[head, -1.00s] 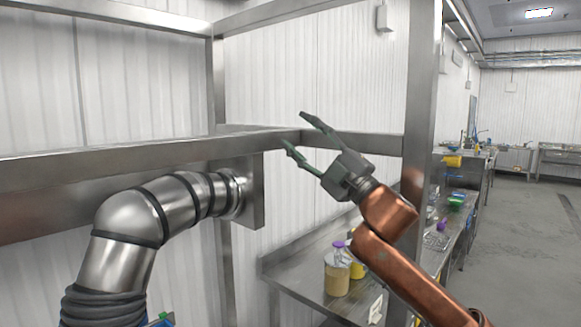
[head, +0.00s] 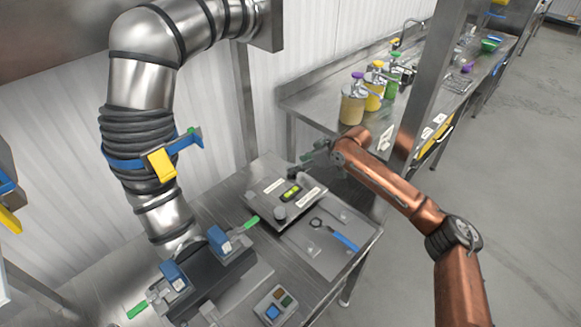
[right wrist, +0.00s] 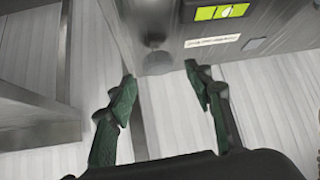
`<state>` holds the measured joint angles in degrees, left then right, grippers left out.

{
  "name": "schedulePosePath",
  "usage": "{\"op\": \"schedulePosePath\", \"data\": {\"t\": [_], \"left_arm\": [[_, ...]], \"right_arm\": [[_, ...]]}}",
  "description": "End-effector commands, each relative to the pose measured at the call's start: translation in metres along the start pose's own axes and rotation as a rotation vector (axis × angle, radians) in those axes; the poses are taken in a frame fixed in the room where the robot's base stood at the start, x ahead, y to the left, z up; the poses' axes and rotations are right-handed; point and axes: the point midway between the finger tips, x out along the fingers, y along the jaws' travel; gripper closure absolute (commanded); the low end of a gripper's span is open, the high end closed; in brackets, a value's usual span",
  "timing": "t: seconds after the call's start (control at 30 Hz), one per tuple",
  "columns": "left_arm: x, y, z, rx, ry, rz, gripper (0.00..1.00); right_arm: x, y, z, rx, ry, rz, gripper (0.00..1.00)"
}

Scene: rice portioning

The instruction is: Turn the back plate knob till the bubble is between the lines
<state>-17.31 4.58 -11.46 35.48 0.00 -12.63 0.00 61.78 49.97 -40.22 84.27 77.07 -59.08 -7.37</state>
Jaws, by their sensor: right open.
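The metal plate (head: 262,196) lies on the steel table beside the duct. It carries a yellow-green level vial (head: 291,194) and a round knob (head: 280,212) at its near side. My left gripper is out of view.
A blue-handled wrench (head: 340,238) lies on a flat panel right of the plate. A dark clamp device (head: 205,280) and a button box (head: 275,305) stand nearer. The large duct (head: 143,85) rises at left. A steel post (head: 430,85) stands behind my right arm.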

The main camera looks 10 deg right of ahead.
Motion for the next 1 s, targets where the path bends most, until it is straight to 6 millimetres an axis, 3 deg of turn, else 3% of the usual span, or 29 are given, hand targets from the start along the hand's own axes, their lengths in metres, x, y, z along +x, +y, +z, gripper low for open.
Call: {"op": "schedulePosePath", "data": {"t": [0.1,0.33,0.7,1.0], "left_arm": [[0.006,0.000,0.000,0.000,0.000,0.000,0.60],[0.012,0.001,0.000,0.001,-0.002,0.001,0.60],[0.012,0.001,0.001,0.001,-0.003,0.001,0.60],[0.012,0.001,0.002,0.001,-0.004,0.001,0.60]], "right_arm": [[0.023,-0.001,0.002,0.001,-0.001,-0.002,0.53],[0.048,0.000,0.001,0.000,0.000,0.000,0.53],[0.052,0.001,-0.001,-0.001,0.001,0.002,0.53],[0.052,0.001,0.000,-0.001,0.001,0.002,0.74]]}}
